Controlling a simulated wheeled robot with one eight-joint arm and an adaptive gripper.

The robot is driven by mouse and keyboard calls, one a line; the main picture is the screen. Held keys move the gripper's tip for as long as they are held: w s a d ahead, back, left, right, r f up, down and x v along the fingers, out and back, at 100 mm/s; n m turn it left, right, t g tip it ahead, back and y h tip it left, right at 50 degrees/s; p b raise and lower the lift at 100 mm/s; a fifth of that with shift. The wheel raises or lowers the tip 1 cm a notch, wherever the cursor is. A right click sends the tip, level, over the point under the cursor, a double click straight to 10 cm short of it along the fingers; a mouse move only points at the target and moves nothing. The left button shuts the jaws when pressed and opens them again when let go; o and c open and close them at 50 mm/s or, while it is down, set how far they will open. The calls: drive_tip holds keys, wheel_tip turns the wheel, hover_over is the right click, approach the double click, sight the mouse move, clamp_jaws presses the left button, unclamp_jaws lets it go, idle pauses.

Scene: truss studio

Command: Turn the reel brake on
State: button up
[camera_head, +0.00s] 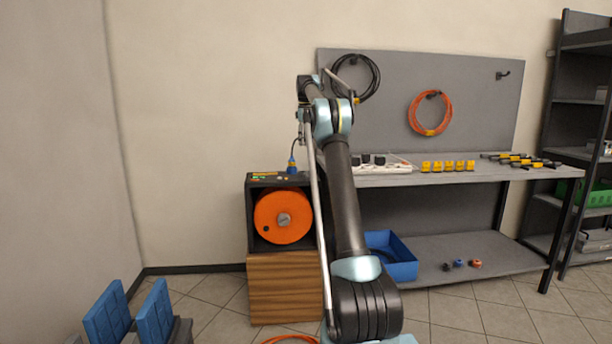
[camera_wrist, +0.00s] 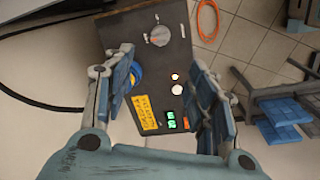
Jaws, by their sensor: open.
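The orange reel (camera_head: 283,217) sits in a dark housing (camera_head: 249,222) on a wooden cabinet. The housing's dark top panel (camera_wrist: 125,32) lies below my gripper (camera_wrist: 160,62) in the wrist view. Which control is the brake, and the knob's setting, I cannot read.
A blue plug (camera_head: 291,165) stands on the housing top; my left finger partly covers it in the wrist view. A workbench (camera_head: 450,179) with yellow items and a blue bin (camera_head: 400,262) is at right. Blue-padded objects (camera_head: 108,315) stand at lower left.

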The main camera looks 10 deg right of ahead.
sight(307, 174)
drive_tip(key=f, duration=1.1)
drive_tip(key=w+f, duration=0.1)
drive_tip(key=f, duration=0.4)
drive_tip(key=shift+d+f, duration=0.25)
drive_tip(key=shift+f, duration=0.05)
drive_tip(key=shift+c, duration=0.6)
drive_tip(key=c, duration=0.9)
drive_tip(key=shift+a, duration=0.1)
